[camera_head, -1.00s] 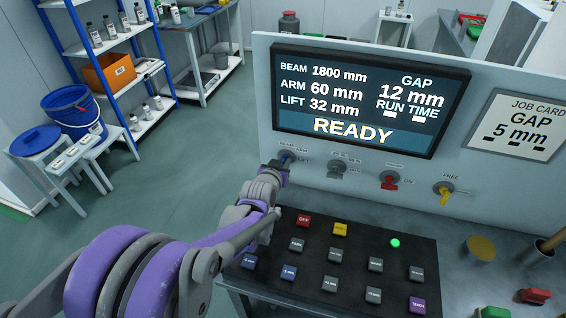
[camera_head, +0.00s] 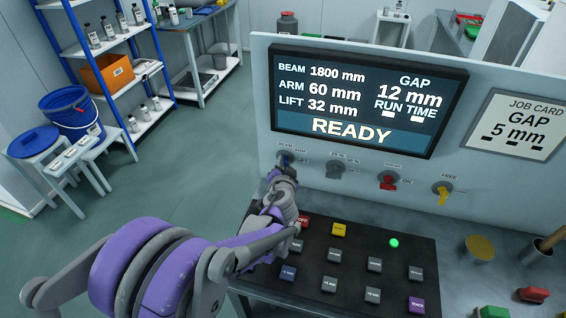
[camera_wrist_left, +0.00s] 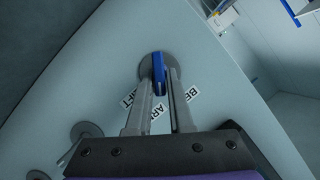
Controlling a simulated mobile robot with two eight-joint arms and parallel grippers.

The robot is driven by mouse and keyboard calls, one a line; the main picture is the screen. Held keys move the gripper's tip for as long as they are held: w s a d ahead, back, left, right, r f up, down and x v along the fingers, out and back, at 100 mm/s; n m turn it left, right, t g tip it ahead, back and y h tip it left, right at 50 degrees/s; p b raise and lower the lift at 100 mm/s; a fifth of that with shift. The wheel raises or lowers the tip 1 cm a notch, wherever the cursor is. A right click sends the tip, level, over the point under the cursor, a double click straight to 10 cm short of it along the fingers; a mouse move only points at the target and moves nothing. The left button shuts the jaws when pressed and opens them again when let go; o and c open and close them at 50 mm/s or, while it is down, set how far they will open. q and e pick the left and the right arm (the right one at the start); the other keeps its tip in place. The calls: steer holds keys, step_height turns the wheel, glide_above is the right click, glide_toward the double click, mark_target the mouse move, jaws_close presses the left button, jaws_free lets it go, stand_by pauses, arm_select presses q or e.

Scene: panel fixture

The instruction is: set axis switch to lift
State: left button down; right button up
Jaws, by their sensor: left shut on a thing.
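The axis switch (camera_head: 286,158) is a blue lever on a round grey plate at the panel's left, below the screen. Its labels, BEAM, ARM and LIFT, partly show in the left wrist view. There the blue lever (camera_wrist_left: 158,68) sits between the two fingers of my left gripper (camera_wrist_left: 158,82), which is shut on it. The lever lies roughly in line with the ARM label (camera_wrist_left: 156,116); its exact setting cannot be told. In the head view my left gripper (camera_head: 281,170) reaches the switch from below and partly covers it. My right gripper is not in view.
The screen (camera_head: 365,100) reads READY, LIFT 32 mm. A grey knob (camera_head: 337,169), a red switch (camera_head: 388,181) and a yellow switch (camera_head: 442,194) sit to the right. A black keypad (camera_head: 330,250) lies below, close under my arm.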

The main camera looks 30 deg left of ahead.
arm_select(q)
steer(key=shift+d+f+m+y, duration=0.15)
steer(key=shift+m+y, duration=0.25)
steer(key=shift+m, duration=0.3)
steer(key=shift+f+m+y+b, duration=0.15)
steer(key=shift+m+y+b, duration=0.45)
steer(key=shift+m, duration=0.4)
steer(key=m, duration=0.1)
steer(key=m+t+y+b, duration=0.1)
steer(key=shift+d+f+m+b, duration=0.1)
steer(key=shift+f+m+b, duration=0.1)
steer(key=shift+m+b, duration=0.15)
steer(key=shift+m+t+y+b, duration=0.4)
steer(key=shift+m+y+b, duration=0.15)
steer(key=shift+m, duration=0.5)
steer(key=c, duration=0.9)
jaws_free()
